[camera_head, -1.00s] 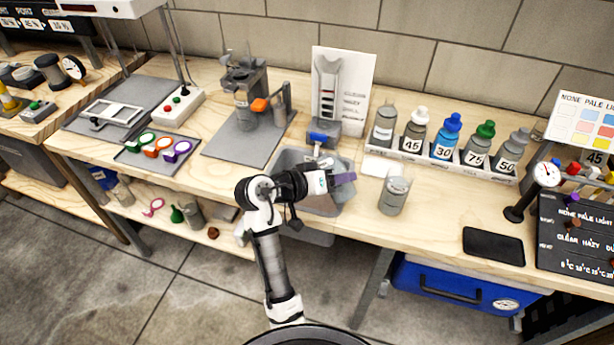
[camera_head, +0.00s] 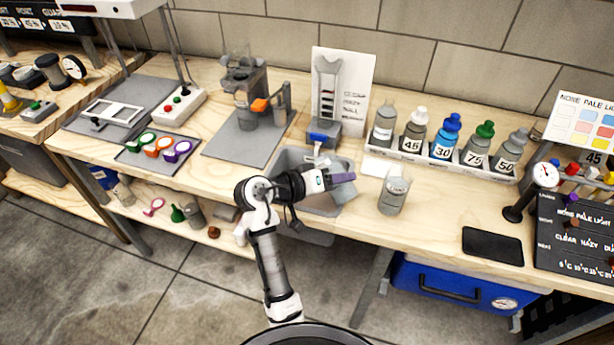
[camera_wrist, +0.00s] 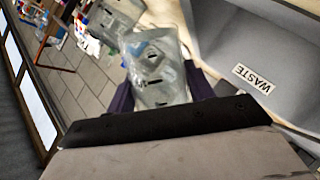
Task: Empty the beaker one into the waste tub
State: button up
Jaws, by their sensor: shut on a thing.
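In the wrist view a translucent grey beaker (camera_wrist: 160,82) with dark marks sits between the purple fingers of my gripper, which is shut on it. In the head view my gripper (camera_head: 343,180) points right over the right side of the grey waste tub (camera_head: 287,160). A grey shape beside the fingers may be the held beaker. The tub also shows in the wrist view (camera_wrist: 235,45), with a WASTE label, right of the held beaker. I cannot tell how much liquid the beaker holds.
Another translucent beaker (camera_head: 393,195) stands on the bench right of my gripper. A rack of capped bottles (camera_head: 440,163) stands behind it. A filter stand (camera_head: 250,100) is left of the tub. A black pad (camera_head: 493,246) lies to the right, with clear bench before it.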

jog(key=shift+s+d+f+n+g+h+p, duration=0.1)
jog(key=shift+f+n+g+h+p, duration=0.25)
jog(key=shift+n, duration=0.5)
jog(key=shift+f+n+g+h+p, duration=0.15)
jog(key=shift+n+h, duration=0.4)
jog(key=shift+n, duration=0.3)
dwell(2.3)
jog(key=shift+w+a+r+n+h+p, duration=0.4)
jog(key=shift+w+a+r+n+p, duration=0.2)
jog(key=shift+p, duration=0.8)
dwell(0.5)
jog(key=shift+w+a+f+n+h+p, duration=0.15)
jog(key=shift+f+n+h+p, duration=0.2)
jog(key=shift+n+p, duration=0.45)
dwell(1.0)
jog(key=shift+r, duration=0.15)
